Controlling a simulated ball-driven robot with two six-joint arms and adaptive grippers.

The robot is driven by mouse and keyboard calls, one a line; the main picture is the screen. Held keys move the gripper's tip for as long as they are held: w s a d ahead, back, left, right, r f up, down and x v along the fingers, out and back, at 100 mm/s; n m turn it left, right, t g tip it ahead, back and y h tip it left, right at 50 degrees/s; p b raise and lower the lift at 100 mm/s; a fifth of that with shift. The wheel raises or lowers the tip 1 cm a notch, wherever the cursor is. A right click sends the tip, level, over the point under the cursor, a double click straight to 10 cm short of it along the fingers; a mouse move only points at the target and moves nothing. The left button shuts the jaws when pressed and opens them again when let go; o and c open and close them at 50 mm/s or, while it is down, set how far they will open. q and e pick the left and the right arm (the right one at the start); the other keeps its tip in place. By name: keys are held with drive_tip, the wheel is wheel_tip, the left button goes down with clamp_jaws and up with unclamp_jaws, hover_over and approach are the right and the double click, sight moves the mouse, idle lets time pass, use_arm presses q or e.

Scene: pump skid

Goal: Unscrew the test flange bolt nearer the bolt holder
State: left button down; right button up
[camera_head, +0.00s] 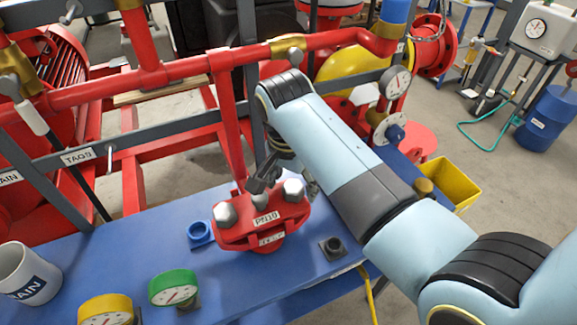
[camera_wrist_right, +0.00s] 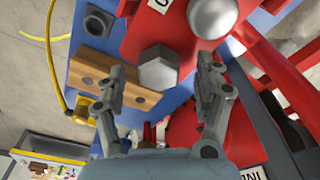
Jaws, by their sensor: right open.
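The red test flange (camera_head: 262,232) stands on the blue bench with silver hex bolts on top. One bolt (camera_head: 225,213) is at its left and another (camera_head: 293,188) at its right. My right gripper (camera_head: 284,182) is open above the flange's right side. In the right wrist view the right bolt's hex head (camera_wrist_right: 158,68) lies between the open fingers (camera_wrist_right: 162,70), with gaps on both sides. A second bolt (camera_wrist_right: 213,15) shows beyond. A blue ring-shaped holder (camera_head: 200,233) and a dark square socket (camera_head: 333,247) flank the flange; I cannot tell which is the bolt holder. My left gripper is out of view.
Red pipes (camera_head: 190,72) run behind the blue bench (camera_head: 120,245). Green (camera_head: 173,288) and yellow (camera_head: 105,309) gauges and a white mug (camera_head: 27,273) stand front left. A wooden block (camera_wrist_right: 125,88) is near the bolt in the right wrist view. A yellow bin (camera_head: 452,183) is at right.

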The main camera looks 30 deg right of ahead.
drive_tip(key=c, duration=1.3)
drive_tip(key=n, duration=0.7)
drive_tip(key=shift+t+y, duration=0.3)
drive_tip(key=n, duration=0.3)
drive_tip(key=shift+n, duration=0.4)
drive_tip(key=n+y, duration=0.1)
drive_tip(key=n, duration=0.3)
drive_tip(key=o, duration=1.3)
drive_tip(key=shift+r, duration=0.15)
wheel_tip(320, 180, up, 12)
drive_tip(key=s, duration=0.1)
drive_tip(key=shift+s+d, duration=0.2)
drive_tip(key=shift+s, duration=0.05)
